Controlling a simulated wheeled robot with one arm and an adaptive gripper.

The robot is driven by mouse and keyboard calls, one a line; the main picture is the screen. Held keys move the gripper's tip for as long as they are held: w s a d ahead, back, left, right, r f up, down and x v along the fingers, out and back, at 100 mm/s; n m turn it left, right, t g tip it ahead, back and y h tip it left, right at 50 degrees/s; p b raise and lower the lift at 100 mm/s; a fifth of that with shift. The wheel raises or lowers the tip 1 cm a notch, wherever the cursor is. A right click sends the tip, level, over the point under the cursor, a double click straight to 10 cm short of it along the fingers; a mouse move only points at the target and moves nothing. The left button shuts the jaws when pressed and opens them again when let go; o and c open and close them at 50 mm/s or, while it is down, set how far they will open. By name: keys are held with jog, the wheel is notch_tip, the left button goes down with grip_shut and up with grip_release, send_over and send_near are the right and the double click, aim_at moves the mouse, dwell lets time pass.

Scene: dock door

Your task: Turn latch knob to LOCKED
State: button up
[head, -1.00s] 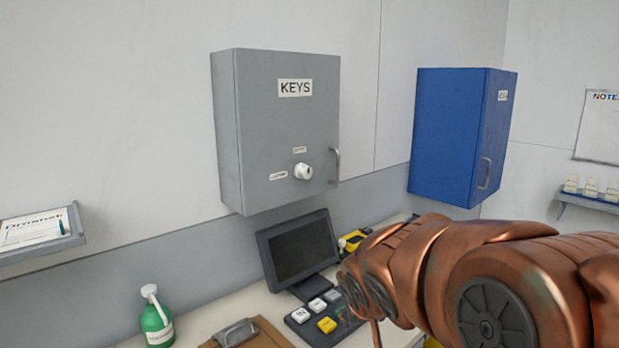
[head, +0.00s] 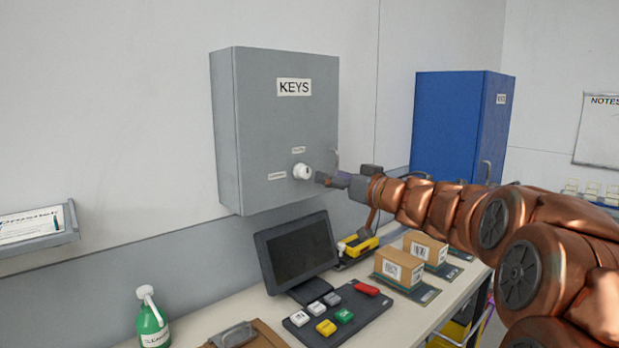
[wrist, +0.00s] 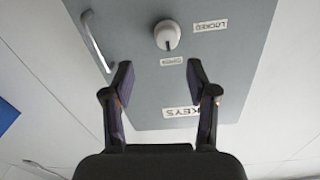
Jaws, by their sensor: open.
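The white latch knob (head: 302,171) is on the front of the grey KEYS cabinet (head: 285,130), left of its handle. In the wrist view, which is upside down, the knob (wrist: 167,35) has a small dark mark on the side facing the OPEN label (wrist: 171,61). The LOCKED label (wrist: 211,25) is to its side. My gripper (head: 325,180) is just right of the knob in the head view. In the wrist view my gripper (wrist: 160,70) is open and empty, its fingers apart and short of the knob.
The cabinet's handle (wrist: 96,40) is close to one finger. A blue cabinet (head: 460,125) hangs to the right.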

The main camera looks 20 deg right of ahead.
aim_at(308, 173)
jog(key=shift+n+y, duration=0.3)
jog(key=shift+y, duration=0.3)
jog(key=shift+a+f+p+x, duration=0.15)
jog(key=shift+f+p+x, duration=0.05)
jog(key=shift+x, duration=1.7)
jog(key=shift+a+f+p+x, duration=0.15)
jog(key=shift+x, duration=1.7)
jog(key=shift+s, duration=0.1)
grip_shut()
